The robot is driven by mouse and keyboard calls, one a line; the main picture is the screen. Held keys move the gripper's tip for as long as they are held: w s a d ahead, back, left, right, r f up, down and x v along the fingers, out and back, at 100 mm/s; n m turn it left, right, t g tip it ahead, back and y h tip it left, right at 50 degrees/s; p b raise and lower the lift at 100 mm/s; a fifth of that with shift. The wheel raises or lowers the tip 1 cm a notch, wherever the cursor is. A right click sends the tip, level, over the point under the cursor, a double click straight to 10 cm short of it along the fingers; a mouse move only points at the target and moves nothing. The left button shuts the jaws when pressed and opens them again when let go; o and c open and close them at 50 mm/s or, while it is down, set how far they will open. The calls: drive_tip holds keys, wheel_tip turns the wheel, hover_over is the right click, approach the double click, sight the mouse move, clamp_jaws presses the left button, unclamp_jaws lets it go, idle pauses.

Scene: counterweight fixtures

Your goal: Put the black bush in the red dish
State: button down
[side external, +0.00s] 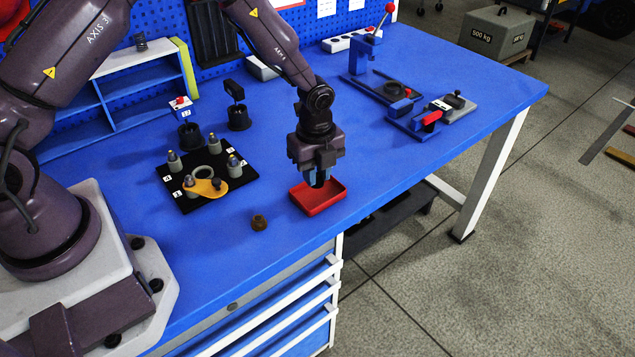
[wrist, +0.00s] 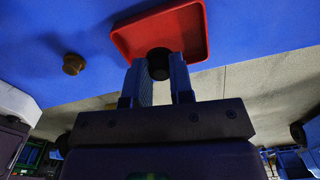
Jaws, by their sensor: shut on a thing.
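The red dish (side external: 327,202) lies on the blue bench near its front edge; in the wrist view the red dish (wrist: 190,25) shows just beyond my fingertips. My gripper (side external: 318,180) points down over the dish, toward its back left part. In the wrist view my gripper (wrist: 160,68) has its blue fingers shut on the black bush (wrist: 159,62), a short dark cylinder. In the side view the fingers mostly hide the bush. I cannot tell whether the bush touches the dish floor.
A brown bush (side external: 259,222) stands on the bench left of the dish and also shows in the wrist view (wrist: 74,64). A black plate (side external: 207,202) with several pegs and a yellow lever lies further left. Clamp fixtures (side external: 430,117) stand at back right.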

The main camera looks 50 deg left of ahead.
sight(318, 175)
drive_tip(key=shift+w+f, duration=0.2)
drive_tip(key=shift+f, duration=1.55)
drive_tip(key=shift+f, duration=0.2)
drive_tip(key=c, duration=1)
unclamp_jaws()
drive_tip(key=shift+r, duration=0.15)
wheel_tip(318, 175, up, 12)
drive_tip(key=shift+r, duration=0.15)
